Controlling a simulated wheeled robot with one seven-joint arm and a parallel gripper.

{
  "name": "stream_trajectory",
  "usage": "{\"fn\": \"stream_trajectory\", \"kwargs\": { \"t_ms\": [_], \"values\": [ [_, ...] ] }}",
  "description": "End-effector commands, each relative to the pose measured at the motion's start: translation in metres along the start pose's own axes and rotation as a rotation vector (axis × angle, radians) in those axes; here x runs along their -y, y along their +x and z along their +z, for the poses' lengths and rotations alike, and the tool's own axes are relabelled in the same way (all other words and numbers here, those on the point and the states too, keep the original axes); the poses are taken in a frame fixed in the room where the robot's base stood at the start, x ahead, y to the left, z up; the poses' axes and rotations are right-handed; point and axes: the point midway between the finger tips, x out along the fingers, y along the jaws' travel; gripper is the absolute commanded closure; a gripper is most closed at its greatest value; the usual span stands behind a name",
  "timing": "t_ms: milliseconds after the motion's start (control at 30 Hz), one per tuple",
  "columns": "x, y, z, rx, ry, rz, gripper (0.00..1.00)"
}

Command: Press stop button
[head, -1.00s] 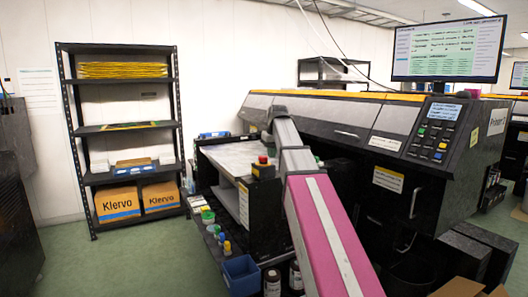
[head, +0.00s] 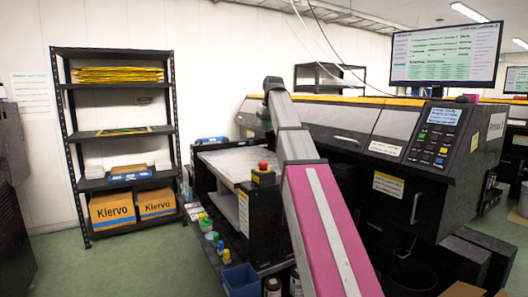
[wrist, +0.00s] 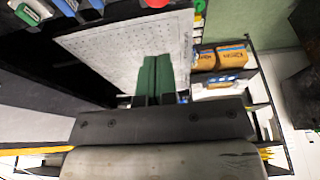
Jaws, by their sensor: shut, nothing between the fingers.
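A red mushroom-shaped stop button (head: 263,165) sits on a yellow and black box at the front corner of the printer's pale flat bed (head: 232,158). In the wrist view the red button (wrist: 157,3) is cut by the top edge, beyond the bed. My gripper (wrist: 156,60) shows there as two green fingers, shut and empty, over the perforated bed and apart from the button. In the head view my arm rises past the right of the button, and the fingers are hidden behind its end.
The black printer's control panel (head: 436,134) with several coloured buttons is at the right, under a monitor (head: 446,55). A shelf rack (head: 118,140) with Klervo boxes stands at the left. Bottles and a blue bin (head: 241,279) line the lower ledge. Green floor (head: 130,265) is clear at the left.

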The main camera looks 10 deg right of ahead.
Motion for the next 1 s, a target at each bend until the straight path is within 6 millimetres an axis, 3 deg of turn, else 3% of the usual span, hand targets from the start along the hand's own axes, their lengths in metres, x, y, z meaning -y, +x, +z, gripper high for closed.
{"fn": "stream_trajectory", "kwargs": {
  "t_ms": [167,700,1000],
  "values": [
    [0.0,0.018,0.001,0.001,0.0,0.0,1.0],
    [0.001,0.113,0.005,0.002,0.0,0.0,1.0],
    [0.0,0.136,0.011,0.001,0.0,0.0,1.0]
  ]
}}
